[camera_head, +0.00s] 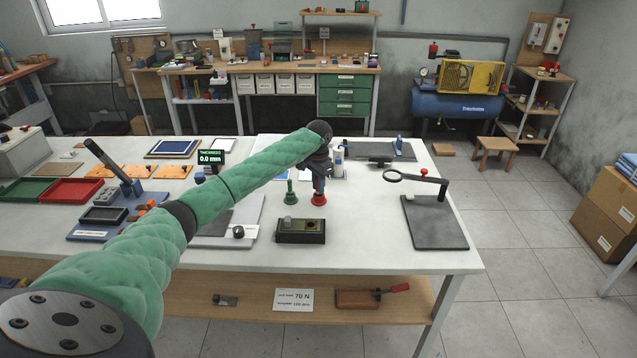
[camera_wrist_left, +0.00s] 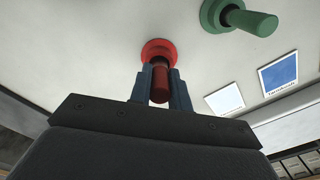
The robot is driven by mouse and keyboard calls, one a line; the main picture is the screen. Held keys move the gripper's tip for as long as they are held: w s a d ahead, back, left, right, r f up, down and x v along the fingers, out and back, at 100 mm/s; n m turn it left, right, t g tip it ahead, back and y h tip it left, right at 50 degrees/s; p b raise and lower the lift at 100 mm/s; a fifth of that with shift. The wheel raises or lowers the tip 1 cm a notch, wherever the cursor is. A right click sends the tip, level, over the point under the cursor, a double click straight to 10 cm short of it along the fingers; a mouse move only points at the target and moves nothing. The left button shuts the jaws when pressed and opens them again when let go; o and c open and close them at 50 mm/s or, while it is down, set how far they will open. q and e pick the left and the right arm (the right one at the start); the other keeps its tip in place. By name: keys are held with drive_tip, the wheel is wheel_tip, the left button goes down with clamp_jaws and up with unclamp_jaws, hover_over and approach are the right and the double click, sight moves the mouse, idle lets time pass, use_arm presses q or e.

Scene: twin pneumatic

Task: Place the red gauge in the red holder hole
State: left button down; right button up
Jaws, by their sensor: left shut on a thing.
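The red gauge (camera_head: 318,199) is a red plug with a wide round flange at its bottom. It stands upright at or just above the white table top; I cannot tell if it touches. My left gripper (camera_head: 319,181) is shut on its upper stem from above. In the left wrist view, the blue fingers (camera_wrist_left: 160,92) flank the red stem, with the red flange (camera_wrist_left: 157,48) beyond them. A dark holder block (camera_head: 300,231) lies nearer the front edge, with a grey piece and a round hole on top. No red marking on it is clear. My right gripper is out of view.
A green gauge (camera_head: 290,194) stands just left of the red one, and also shows in the left wrist view (camera_wrist_left: 238,16). A magnifier on a dark base (camera_head: 436,226) stands at the right. A grey plate (camera_head: 240,211) lies left of the holder block.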

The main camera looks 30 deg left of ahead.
use_arm(q)
drive_tip(key=shift+f, duration=0.15)
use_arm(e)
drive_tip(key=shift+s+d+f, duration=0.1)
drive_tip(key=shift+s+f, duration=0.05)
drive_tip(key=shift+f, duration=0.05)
use_arm(q)
drive_tip(key=c, duration=1.3)
unclamp_jaws()
drive_tip(key=shift+f, duration=0.1)
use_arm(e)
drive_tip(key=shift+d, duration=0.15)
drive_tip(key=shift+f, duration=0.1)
use_arm(q)
drive_tip(key=shift+r, duration=0.45)
wheel_tip(320, 180, up, 10)
drive_tip(key=b, duration=0.3)
drive_tip(key=shift+f+b, duration=0.1)
drive_tip(key=shift+b, duration=0.2)
drive_tip(key=shift+r, duration=0.8)
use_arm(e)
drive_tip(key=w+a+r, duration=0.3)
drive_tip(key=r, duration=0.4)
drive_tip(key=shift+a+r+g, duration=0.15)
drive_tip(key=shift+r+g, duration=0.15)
use_arm(q)
drive_tip(key=shift+f, duration=0.1)
